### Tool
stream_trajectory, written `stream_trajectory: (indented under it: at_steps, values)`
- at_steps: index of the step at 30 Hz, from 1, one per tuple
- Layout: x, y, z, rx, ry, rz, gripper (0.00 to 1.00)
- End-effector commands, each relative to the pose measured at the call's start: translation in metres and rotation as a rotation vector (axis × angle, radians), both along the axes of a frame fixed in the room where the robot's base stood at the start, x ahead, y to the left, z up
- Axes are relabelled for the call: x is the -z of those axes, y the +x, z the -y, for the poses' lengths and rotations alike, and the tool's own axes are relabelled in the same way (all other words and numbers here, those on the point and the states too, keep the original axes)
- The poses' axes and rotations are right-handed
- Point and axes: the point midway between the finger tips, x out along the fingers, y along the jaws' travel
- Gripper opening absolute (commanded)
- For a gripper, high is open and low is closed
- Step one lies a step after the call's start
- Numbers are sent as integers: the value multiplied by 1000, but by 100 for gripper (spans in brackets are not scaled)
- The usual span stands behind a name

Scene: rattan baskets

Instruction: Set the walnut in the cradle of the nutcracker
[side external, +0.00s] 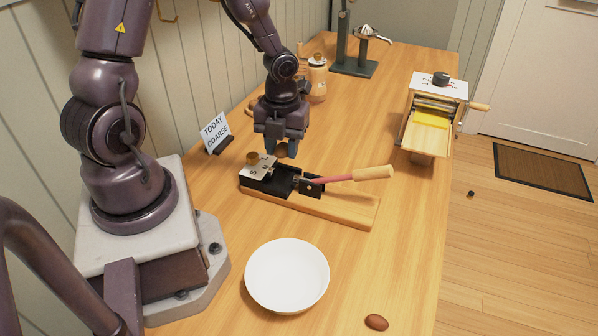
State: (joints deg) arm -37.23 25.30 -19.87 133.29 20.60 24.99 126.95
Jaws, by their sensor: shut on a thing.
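The nutcracker (350,209) lies on the wooden counter, with a long wooden base, a black metal body, a lettered plate and a red lever ending in a wooden handle. My gripper (283,150) points down over the left part of the nutcracker. It is shut on a small tan-brown thing, seemingly the walnut (283,151), held above the black body, apart from it as far as I can tell. The fingers partly hide the walnut, and the cradle is hard to make out.
A white bowl (287,275) stands in front, with a reddish-brown nut (376,322) to its right. A sign (214,132) stands left of my gripper. A wooden roller device (432,118) is at the right edge. A jar (317,80) and a grey press (352,67) stand behind.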

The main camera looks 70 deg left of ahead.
Motion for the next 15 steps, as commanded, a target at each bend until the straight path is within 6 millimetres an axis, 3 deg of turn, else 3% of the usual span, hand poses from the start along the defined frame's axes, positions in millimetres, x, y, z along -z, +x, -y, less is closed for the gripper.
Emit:
stream_trajectory:
  at_steps: [4,15]
  values:
    - [0,2,-18,-114,6,11,14]
    - [0,2,-16,-127,4,12,14]
